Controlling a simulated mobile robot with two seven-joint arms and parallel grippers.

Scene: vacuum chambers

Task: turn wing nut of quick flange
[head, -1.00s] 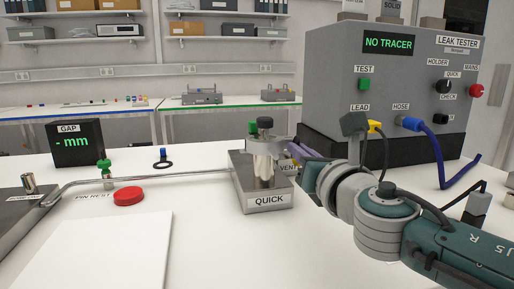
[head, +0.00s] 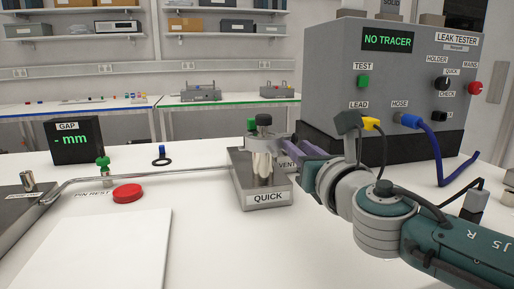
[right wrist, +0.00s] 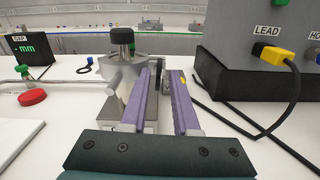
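The quick flange station is a metal block (head: 264,199) labelled QUICK, in the middle of the head view. On it stands a silver flange clamp (head: 262,167) with a black knob (head: 264,121) on top; the knob also shows in the right wrist view (right wrist: 122,36). My right gripper (head: 284,147) is at the right side of the clamp. In the right wrist view its two purple fingers (right wrist: 164,70) are parallel with a gap between them. A silver rod (right wrist: 113,82) shows left of the left finger, outside the gap. I cannot clearly make out the wing nut. My left gripper is out of view.
The leak tester (head: 400,80) stands behind my right arm, with a black lead and a blue hose (head: 438,155). The front middle table is clear.

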